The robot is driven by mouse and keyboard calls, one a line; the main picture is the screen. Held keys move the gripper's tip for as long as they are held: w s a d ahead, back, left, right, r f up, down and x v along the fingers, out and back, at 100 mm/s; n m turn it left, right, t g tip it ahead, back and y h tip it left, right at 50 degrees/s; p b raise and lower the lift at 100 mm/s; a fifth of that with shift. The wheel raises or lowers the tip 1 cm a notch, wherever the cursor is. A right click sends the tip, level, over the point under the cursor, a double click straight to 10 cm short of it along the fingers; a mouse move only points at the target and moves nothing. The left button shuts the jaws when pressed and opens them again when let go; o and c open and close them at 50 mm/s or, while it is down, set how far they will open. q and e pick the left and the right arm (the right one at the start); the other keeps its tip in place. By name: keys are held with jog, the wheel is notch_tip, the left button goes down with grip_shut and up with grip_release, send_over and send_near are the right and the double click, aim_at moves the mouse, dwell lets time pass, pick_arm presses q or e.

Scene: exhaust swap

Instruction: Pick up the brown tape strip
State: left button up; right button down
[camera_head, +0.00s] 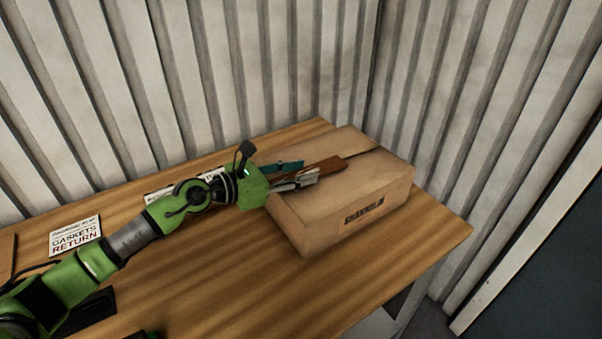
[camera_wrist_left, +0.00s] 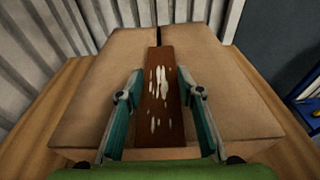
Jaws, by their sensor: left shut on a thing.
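The brown tape strip (camera_wrist_left: 165,121) is dark brown with pale torn flecks. It lies along the middle of the top of a cardboard box (camera_head: 333,204), and it also shows in the head view (camera_head: 332,163). My left gripper (camera_head: 306,172) is over the box top, its two fingers along the strip's two long sides, shut on it. In the left wrist view the gripper (camera_wrist_left: 159,92) has the strip between its teal-and-grey fingers. I cannot tell whether the strip is lifted off the box. Part of the strip is hidden by the fingers in the head view. My right gripper is not in view.
The box stands on a wooden table (camera_head: 230,285) near its right end. A dark seam runs on from the strip's far end. A "gaskets return" sign (camera_head: 75,236) lies at the left. Corrugated walls (camera_head: 270,60) stand behind.

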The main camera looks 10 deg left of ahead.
pick_arm(q)
jog(key=s+d+r, duration=0.2)
jog(key=s+r, duration=0.9)
jog(key=s, duration=0.2)
jog(key=shift+s+d+r+p, duration=0.25)
jog(key=shift+d+r+p, duration=0.1)
jog(key=shift+d, duration=0.05)
jog(key=shift+a+f, duration=0.1)
jog(key=s+a+f+m+g+h, duration=0.2)
jog(key=s+a+f, duration=0.6)
jog(key=s+f, duration=0.2)
jog(key=w+d+r+n+t+y, duration=0.1)
jog(key=w+d+r+n+t, duration=0.1)
jog(key=w+d+r, duration=0.6)
jog(key=shift+w+r+y, duration=0.4)
jog(key=shift+w+r, duration=0.6)
jog(key=shift+r, duration=0.15)
